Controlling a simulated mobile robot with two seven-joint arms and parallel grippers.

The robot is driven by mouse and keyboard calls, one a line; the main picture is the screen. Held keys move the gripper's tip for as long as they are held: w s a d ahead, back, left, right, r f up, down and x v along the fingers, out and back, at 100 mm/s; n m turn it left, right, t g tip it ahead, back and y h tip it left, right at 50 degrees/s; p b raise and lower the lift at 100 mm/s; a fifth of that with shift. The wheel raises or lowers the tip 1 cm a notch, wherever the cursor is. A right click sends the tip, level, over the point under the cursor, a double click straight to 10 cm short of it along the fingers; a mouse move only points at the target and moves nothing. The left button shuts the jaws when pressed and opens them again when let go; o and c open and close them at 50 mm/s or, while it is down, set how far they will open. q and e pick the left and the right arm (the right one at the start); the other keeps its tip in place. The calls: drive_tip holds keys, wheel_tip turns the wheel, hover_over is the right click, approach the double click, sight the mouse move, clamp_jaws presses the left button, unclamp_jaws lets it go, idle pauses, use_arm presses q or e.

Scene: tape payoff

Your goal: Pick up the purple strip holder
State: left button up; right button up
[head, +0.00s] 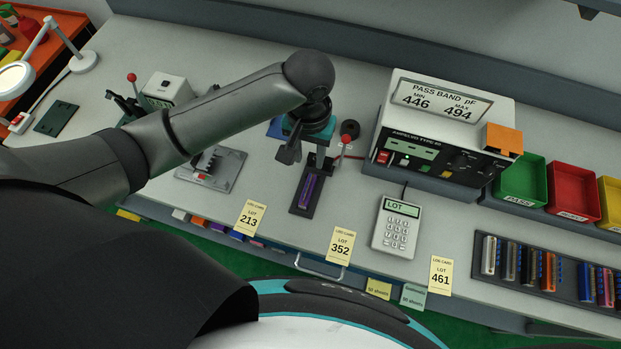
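A purple strip holder (308,190) lies in a dark narrow base (295,207) in the middle of the bench. My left arm comes in from the left, and its gripper (300,150) hangs just above and behind the purple holder, apart from it in the picture. The fingers are dark and partly overlap the fixture behind, so their opening is unclear. Nothing is clearly held. My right gripper is not in view.
A red-knobbed lever (346,140) stands close right of the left gripper. A meter box (440,125), a keypad (397,226) and a rack (569,289) of several coloured holders are to the right. A metal plate fixture (222,167) is to the left.

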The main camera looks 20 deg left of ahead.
use_arm(q)
hover_over(308, 184)
wheel_tip(308, 184, down, 4)
wheel_tip(308, 184, down, 4)
drive_tip(key=shift+s+d+f+b, duration=0.15)
drive_tip(key=shift+f+b, duration=0.1)
drive_tip(key=shift+b, duration=0.15)
drive_tip(key=shift+f, duration=0.2)
drive_tip(key=f, duration=0.4)
drive_tip(key=shift+a, duration=0.2)
drive_tip(key=shift+f, duration=0.45)
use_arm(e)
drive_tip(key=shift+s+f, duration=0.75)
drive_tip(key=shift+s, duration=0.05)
use_arm(q)
drive_tip(key=shift+c, duration=0.3)
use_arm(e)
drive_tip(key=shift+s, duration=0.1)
use_arm(q)
clamp_jaws()
